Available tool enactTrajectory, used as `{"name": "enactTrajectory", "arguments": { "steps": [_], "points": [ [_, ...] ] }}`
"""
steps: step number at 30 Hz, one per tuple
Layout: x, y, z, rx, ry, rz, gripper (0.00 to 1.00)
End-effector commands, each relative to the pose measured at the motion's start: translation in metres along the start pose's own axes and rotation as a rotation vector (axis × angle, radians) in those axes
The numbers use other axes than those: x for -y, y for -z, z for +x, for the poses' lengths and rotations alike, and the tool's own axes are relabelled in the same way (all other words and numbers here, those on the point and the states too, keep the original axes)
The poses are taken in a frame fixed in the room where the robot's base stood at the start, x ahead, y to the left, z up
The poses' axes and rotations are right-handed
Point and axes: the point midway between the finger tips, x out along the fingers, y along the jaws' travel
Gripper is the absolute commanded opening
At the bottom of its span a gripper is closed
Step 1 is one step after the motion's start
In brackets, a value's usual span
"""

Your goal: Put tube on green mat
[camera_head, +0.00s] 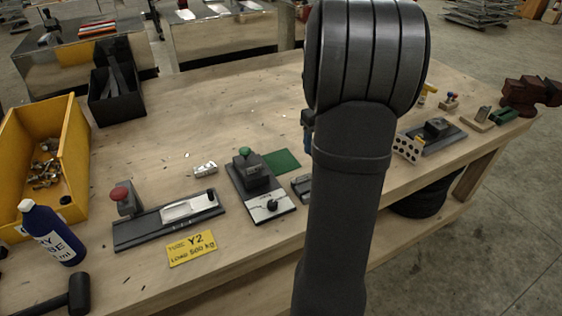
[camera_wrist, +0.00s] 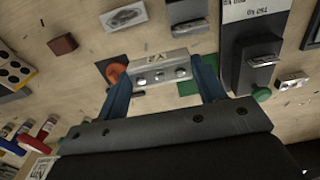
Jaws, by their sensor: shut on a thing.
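My gripper (camera_wrist: 161,80) shows in the wrist view with two blue fingers. It is shut on a short silver metal piece (camera_wrist: 160,68), which I take to be the tube. The piece lies crosswise between the fingertips, has several round marks along its face and carries a "Y2" label. The green mat (camera_wrist: 188,88) is partly visible behind and below it, partly covered by the piece and a finger. In the head view the green mat (camera_head: 282,161) lies flat and bare on the table.
A clamp device with a green knob (camera_head: 254,176) stands left of the mat. A longer device with a red knob (camera_head: 170,219), a small silver part (camera_head: 205,169) and a yellow sign (camera_head: 192,248) lie nearby. A yellow bin (camera_head: 75,150) stands left. The table's back middle is clear.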

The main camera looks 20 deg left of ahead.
Motion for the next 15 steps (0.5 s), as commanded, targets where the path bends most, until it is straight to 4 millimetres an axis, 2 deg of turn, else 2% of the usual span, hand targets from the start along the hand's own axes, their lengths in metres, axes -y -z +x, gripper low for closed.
{"name": "enactTrajectory", "arguments": {
  "steps": [2,5,15],
  "points": [
    [-0.005,-0.001,0.002,0.000,0.000,0.000,0.36],
    [-0.001,0.008,0.009,0.000,0.000,-0.004,0.36],
    [0.043,0.069,0.054,0.001,0.000,-0.005,0.36]
  ]
}}
